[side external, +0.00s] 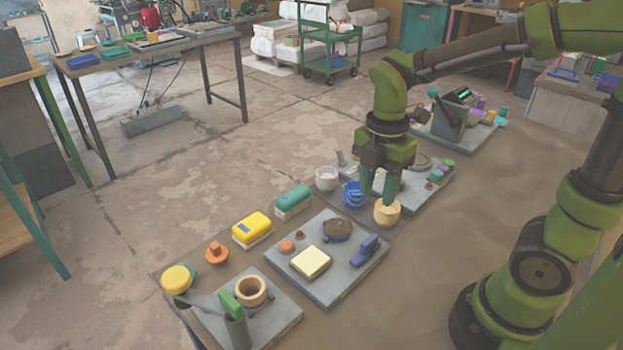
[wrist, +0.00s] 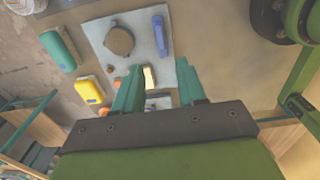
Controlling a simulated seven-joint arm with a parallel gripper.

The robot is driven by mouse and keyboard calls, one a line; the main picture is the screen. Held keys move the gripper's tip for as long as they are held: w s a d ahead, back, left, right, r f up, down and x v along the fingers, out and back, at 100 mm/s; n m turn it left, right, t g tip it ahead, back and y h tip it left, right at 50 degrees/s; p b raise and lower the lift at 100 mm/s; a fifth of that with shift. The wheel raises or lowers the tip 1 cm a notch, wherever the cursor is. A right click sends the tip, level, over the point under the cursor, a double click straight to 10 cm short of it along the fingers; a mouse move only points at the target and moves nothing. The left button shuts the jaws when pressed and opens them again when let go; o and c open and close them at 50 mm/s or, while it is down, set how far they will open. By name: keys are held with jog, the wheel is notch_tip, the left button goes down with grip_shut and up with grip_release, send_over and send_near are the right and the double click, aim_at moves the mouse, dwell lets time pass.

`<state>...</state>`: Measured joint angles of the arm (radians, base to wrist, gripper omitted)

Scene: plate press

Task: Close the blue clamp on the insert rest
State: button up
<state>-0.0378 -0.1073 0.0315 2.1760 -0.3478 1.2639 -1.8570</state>
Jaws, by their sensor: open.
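The blue clamp (side external: 365,250) stands at the right side of a grey plate (side external: 330,290) in the side view. It also shows in the wrist view (wrist: 158,35), beyond the fingertips. A cream block (side external: 310,262) and a brown round piece (side external: 338,229) sit on the same plate, apart from the clamp. I cannot tell for sure which part is the insert rest, nor the clamp's exact position. My gripper (side external: 379,196) is open and points down, above and behind the clamp in the side view, close to a tan pot (side external: 387,213). I see nothing between its fingers (wrist: 160,65).
Blue cups (side external: 353,195) and a white cup (side external: 326,178) stand near my fingers. Yellow (side external: 252,227) and teal (side external: 292,198) boxes lie left of the plate. A station with a ring (side external: 252,291) and green-handled lever is at the front. Bare tabletop lies right of the plate.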

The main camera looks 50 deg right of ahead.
aim_at(370, 239)
notch_tip(370, 239, down, 13)
jog(key=shift+r, duration=0.2)
grip_shut()
dwell(0.3)
